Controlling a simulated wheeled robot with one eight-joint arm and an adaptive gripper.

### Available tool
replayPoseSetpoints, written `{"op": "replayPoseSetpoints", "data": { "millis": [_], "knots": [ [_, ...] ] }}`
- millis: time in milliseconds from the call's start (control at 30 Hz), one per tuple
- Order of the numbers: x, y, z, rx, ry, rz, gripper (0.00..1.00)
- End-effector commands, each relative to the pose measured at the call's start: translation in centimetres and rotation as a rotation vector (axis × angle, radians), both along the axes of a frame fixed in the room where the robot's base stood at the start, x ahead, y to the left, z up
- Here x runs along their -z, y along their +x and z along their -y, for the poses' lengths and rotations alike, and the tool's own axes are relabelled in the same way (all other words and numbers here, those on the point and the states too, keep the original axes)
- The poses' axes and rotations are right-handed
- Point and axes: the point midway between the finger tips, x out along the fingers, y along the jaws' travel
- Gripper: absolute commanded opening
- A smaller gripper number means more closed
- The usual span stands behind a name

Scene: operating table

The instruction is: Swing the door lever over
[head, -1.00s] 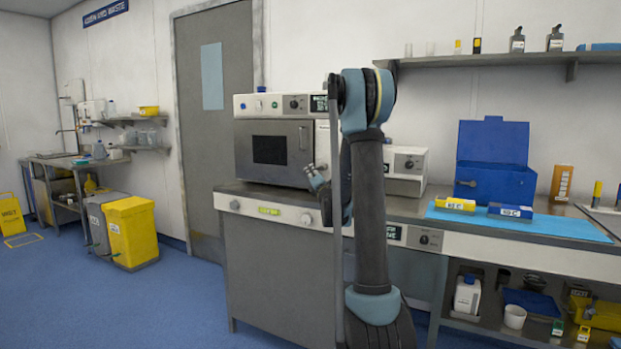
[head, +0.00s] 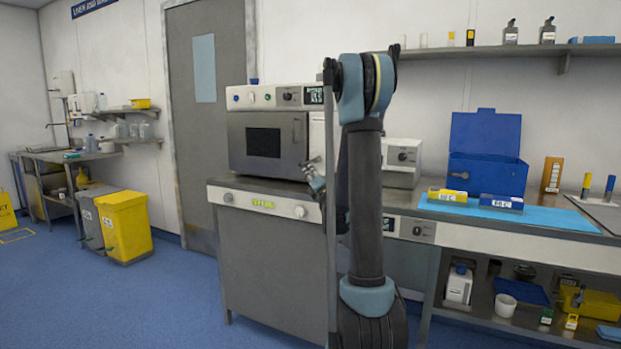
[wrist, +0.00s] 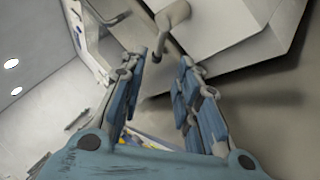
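A grey lever handle (wrist: 172,16) with a bent end stands out from a pale, bevelled panel (wrist: 225,25) at the top of the wrist view. My gripper (wrist: 166,72) is open, its two blue-grey fingers spread apart. The lever's end lies just beyond the fingertips, roughly in line with the gap between them; I cannot tell whether it touches either finger. Nothing is held. In the head view my gripper (head: 316,180) is small, in front of the bench beside the grey oven-like unit (head: 235,145). My arm hides much of the pale equipment behind it, and the lever cannot be made out there.
The bench (head: 265,265) runs across under the equipment. A white unit with a knob (head: 402,156), a blue case (head: 487,180) and small yellow and blue boxes stand right of my arm. A shelf (head: 480,54) hangs above. Floor at the left front is clear.

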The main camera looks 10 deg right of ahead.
Motion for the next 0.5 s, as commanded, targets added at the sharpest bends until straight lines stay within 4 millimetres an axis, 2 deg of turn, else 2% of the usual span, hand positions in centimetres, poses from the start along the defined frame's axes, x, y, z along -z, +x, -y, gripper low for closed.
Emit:
{"op": "replayPoseSetpoints", "data": {
  "millis": [67,200,367,500],
  "knots": [
    [0.0,0.0,0.0,0.0,0.0,0.0,0.3],
    [-0.3,0.0,0.1,-0.002,-0.015,0.007,0.0],
    [-1.9,0.1,0.7,-0.021,-0.11,0.042,0.0],
    [-3.6,0.0,1.3,-0.063,-0.25,0.072,0.0]
  ]
}}
